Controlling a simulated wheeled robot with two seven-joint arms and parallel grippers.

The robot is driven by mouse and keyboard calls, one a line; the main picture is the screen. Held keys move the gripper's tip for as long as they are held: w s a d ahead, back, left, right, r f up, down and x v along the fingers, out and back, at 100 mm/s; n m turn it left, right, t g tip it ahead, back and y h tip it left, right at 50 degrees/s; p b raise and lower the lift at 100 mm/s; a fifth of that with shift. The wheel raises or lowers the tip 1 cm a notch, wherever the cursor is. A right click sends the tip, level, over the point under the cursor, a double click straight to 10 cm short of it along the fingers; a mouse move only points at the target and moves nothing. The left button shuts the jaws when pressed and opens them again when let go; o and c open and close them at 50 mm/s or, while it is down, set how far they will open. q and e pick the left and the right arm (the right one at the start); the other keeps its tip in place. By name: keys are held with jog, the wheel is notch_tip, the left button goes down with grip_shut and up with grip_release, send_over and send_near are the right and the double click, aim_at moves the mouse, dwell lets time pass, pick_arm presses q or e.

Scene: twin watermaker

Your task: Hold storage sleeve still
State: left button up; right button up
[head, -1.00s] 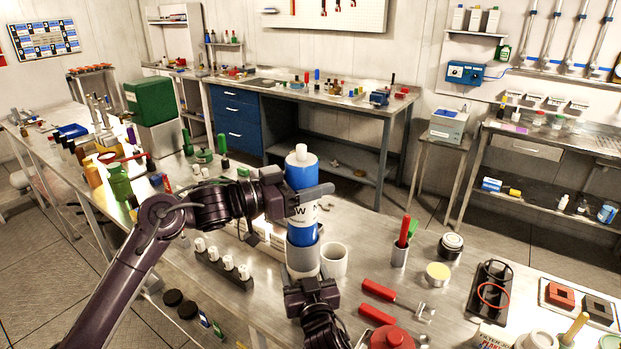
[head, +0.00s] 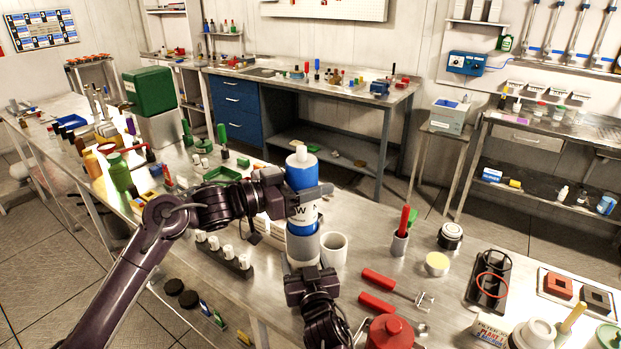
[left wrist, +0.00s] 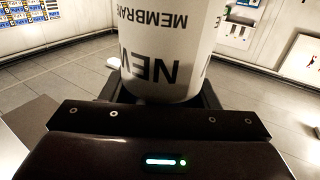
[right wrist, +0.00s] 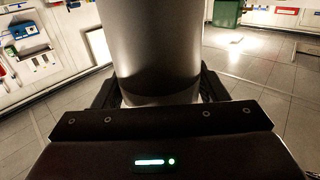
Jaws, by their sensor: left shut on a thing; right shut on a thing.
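The storage sleeve (head: 303,247) is a grey, upright, open-topped cylinder near the front edge of the bench. My right gripper (head: 304,268) is shut around its lower part. The right wrist view shows the plain grey sleeve wall (right wrist: 152,50) between the jaws. A blue membrane cylinder (head: 300,178) with a white cap and white label stands upright, its lower end inside the sleeve. My left gripper (head: 306,196) is shut on it at the label. The left wrist view shows the label (left wrist: 165,60) reading "NEW MEMBRANE", upside down. The membrane's bottom end is hidden in the sleeve.
A white cup (head: 334,249) stands close to the right of the sleeve. A rack of white-capped vials (head: 222,255) is to the left. Red-handled tools (head: 378,281) and a red container (head: 390,332) lie to the right. Bare bench lies beyond the cup.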

pick_arm(q)
jog(key=shift+f, duration=3.95)
jog(key=o, duration=1)
jog(key=shift+f, duration=0.3)
send_near(310, 217)
jog(key=w+f, duration=0.1)
jog(key=w+a+f, duration=0.1)
jog(key=shift+w+a, duration=0.25)
jog(key=shift+a, duration=0.05)
pick_arm(e)
jog(key=o, duration=1.3)
